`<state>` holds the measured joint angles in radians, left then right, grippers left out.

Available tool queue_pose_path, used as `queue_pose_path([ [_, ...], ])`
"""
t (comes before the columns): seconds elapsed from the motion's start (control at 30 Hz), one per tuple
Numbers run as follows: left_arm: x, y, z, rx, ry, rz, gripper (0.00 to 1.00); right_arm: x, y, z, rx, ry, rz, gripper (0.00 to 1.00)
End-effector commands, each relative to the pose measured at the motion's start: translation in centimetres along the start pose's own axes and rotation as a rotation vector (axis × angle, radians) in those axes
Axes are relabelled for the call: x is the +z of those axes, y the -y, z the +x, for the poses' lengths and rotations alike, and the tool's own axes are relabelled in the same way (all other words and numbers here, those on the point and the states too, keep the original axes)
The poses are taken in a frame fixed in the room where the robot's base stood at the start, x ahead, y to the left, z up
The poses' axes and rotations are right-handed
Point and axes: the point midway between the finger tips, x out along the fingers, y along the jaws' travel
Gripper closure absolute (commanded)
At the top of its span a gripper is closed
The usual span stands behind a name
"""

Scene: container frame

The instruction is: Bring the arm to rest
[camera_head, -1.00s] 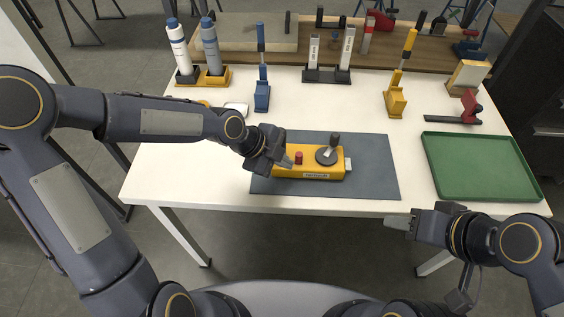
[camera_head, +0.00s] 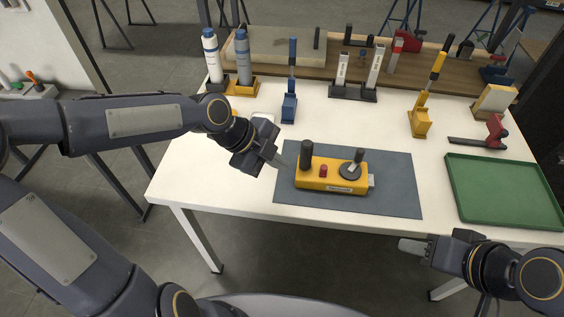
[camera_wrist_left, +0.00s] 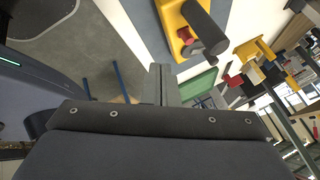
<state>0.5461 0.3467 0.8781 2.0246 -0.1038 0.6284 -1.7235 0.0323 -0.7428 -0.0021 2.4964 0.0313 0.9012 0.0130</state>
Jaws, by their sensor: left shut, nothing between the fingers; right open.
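My left gripper (camera_head: 280,161) is shut and empty, just left of the yellow device, apart from it as far as I can see. Its closed fingers (camera_wrist_left: 160,84) also show in the left wrist view, with part of the yellow device (camera_wrist_left: 171,12) beyond. The yellow device (camera_head: 320,182) sits on a dark grey mat (camera_head: 395,190). It carries a thick black post (camera_head: 306,154), a red button (camera_head: 323,170) and a round dark disc (camera_head: 349,173) with a small upright lever. My right gripper (camera_head: 413,247) is open and empty, in front of the table's near edge.
A green tray (camera_head: 500,206) lies at the table's right. The white tabletop (camera_head: 215,180) is clear at front left.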

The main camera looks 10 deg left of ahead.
Motion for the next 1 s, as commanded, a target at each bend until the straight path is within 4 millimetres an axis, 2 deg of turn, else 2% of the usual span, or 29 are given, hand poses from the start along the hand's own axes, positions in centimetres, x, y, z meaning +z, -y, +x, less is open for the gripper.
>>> queue_pose_path([
  [0.37, 0.0, 0.0, 0.0, 0.001, 0.003, -0.004, 1.0, 0.0, 0.0, 0.0, 0.0, 0.0, 0.0, 0.57],
  [0.47, 0.3, -0.8, -0.5, 0.013, 0.038, -0.06, 1.0, 0.0, 0.0, 0.0, 0.0, 0.0, 0.0, 0.57],
  [0.53, 0.7, -2.0, -1.4, 0.023, 0.096, -0.166, 1.0, 0.0, 0.0, 0.0, 0.0, 0.0, 0.0, 0.57],
  [0.67, 1.8, -5.5, -4.8, -0.01, 0.249, -0.521, 1.0, 0.0, 0.0, 0.0, 0.0, 0.0, 0.0, 0.57],
  [0.8, 2.2, -9.9, -9.3, -0.156, 0.345, -1.019, 1.0, 0.0, 0.0, 0.0, 0.0, 0.0, 0.0, 0.57],
  [0.9, 1.8, -12.9, -11.7, -0.283, 0.321, -1.366, 1.0, 0.0, 0.0, 0.0, 0.0, 0.0, 0.0, 0.57],
  [1.0, 1.2, -15.3, -13.0, -0.379, 0.24, -1.658, 1.0, 0.0, 0.0, 0.0, 0.0, 0.0, 0.0, 0.57],
])
